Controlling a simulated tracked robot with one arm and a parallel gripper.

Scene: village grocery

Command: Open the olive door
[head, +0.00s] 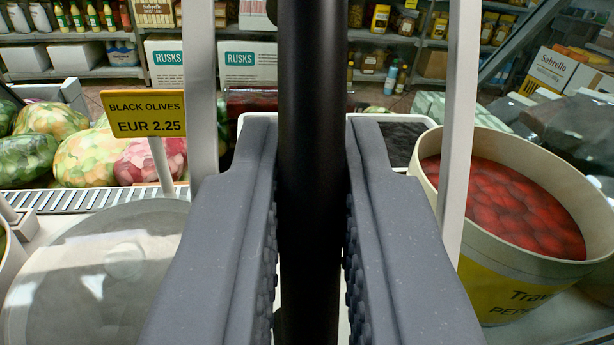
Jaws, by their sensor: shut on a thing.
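My gripper (311,230) is shut around a thick black upright bar (311,80), with one ridged finger on each side of it. The bar runs from the top to the bottom of the view and looks like a door handle. The olive door seems to be clear glass between two pale upright strips, a left strip (201,90) and a right strip (459,130). I cannot tell whether the door is closed or ajar. A yellow sign (144,113) reading "BLACK OLIVES EUR 2.25" stands at left, above a round tub with a translucent lid (95,265).
A cream tub (435,190) of red peppers stands at right. Bags of coloured produce (60,150) lie at left. Shelves with jars and RUSKS boxes (247,63) are at the back. A Sabrello box (550,70) is at upper right.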

